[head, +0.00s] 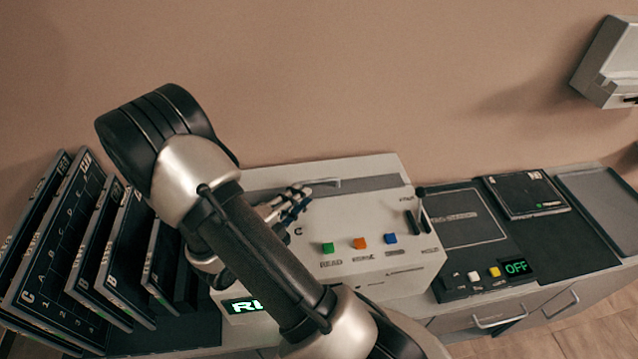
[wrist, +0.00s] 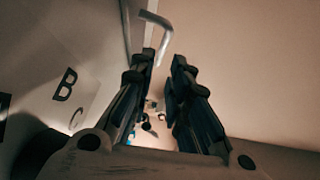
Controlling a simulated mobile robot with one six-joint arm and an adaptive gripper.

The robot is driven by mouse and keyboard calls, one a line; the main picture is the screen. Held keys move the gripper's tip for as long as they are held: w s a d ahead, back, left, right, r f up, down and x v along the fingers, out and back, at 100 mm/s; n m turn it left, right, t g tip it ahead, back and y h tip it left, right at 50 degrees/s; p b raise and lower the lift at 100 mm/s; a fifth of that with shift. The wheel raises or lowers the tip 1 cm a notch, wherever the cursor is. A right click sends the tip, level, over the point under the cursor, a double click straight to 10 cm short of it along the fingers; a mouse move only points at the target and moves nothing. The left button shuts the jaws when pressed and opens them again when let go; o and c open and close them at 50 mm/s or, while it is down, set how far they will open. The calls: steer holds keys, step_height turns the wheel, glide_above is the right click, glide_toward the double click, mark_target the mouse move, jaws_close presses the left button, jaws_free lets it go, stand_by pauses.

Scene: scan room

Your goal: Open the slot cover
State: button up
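The slot cover (head: 358,184) is a grey strip along the back of the white reader's top and looks flat and closed. A pale bar handle on it (head: 322,183) also shows as a bent bar (wrist: 157,32) in the wrist view. My gripper (head: 299,193) is over the left part of the reader, just left of the handle in the head view. In the wrist view its two fingers (wrist: 165,60) are apart with nothing between them, and the handle is beyond their tips. My arm hides the reader's left part and part of its display.
The white reader (head: 400,270) has green, orange and blue buttons and a lever (head: 422,205) at right. Black lettered plates (head: 60,240) stand in a rack at left. A dark panel reading OFF (head: 515,267) and a grey tray (head: 605,205) are at right. The wall is close behind.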

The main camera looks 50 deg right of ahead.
mark_target(319, 181)
steer(key=d, duration=0.3)
steer(key=d+b, duration=0.1)
steer(key=d, duration=0.2)
steer(key=d+f+b, duration=0.1)
steer(key=d, duration=0.1)
steer(key=shift+w+d+f, duration=0.1)
steer(key=shift+w+d, duration=0.25)
steer(key=shift+d, duration=0.05)
steer(key=shift+c, duration=0.4)
jaws_close()
